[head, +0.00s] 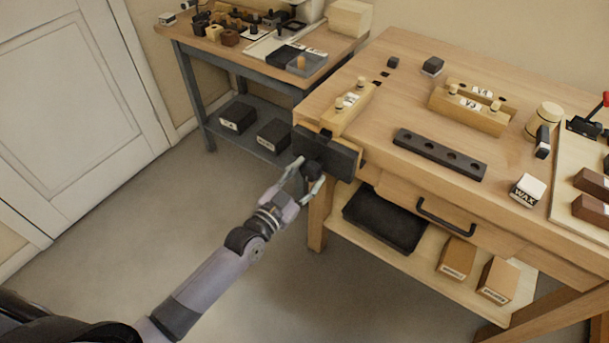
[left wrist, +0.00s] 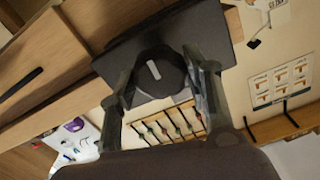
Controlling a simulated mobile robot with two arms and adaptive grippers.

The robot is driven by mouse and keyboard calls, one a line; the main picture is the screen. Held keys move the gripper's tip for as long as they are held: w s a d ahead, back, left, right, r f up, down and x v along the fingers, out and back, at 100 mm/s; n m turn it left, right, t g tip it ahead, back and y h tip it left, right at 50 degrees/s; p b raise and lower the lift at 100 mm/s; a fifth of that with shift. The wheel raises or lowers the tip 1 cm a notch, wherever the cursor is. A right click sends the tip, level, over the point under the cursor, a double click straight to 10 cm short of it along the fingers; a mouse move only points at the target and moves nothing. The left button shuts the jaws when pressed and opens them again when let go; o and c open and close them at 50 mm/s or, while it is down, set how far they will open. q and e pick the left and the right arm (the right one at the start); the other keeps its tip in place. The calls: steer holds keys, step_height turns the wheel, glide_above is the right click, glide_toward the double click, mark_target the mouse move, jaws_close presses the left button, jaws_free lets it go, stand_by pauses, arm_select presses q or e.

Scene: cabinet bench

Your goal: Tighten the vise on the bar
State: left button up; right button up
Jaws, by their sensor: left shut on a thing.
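The vise shows in the head view as a dark front jaw (head: 341,158) on the left front corner of the bench. Its dark round knob (head: 313,169) sticks out toward me. My left gripper (head: 306,181) is shut on this knob; in the left wrist view the knob (left wrist: 160,72), with a pale mark on its face, sits between the two fingers (left wrist: 163,84). A pale wooden block with knobs (head: 348,110) lies behind the jaw. A dark bar with several holes (head: 440,154) lies flat on the bench top, apart from the vise. My right gripper is not in view.
On the bench (head: 400,85) stand pale labelled blocks (head: 468,112), a wooden mallet-like piece (head: 544,117) and a WAX box (head: 527,190). A drawer handle (head: 446,217) juts out below. A side table (head: 185,40) stands behind left. The floor at left is clear.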

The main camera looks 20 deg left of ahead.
arm_select(q)
steer(key=shift+m, duration=0.5)
steer(key=shift+p, duration=0.3)
steer(key=shift+m, duration=0.6)
steer(key=shift+p, duration=0.3)
steer(key=shift+m, duration=0.4)
steer(key=shift+m+p, duration=0.3)
steer(key=shift+m, duration=0.4)
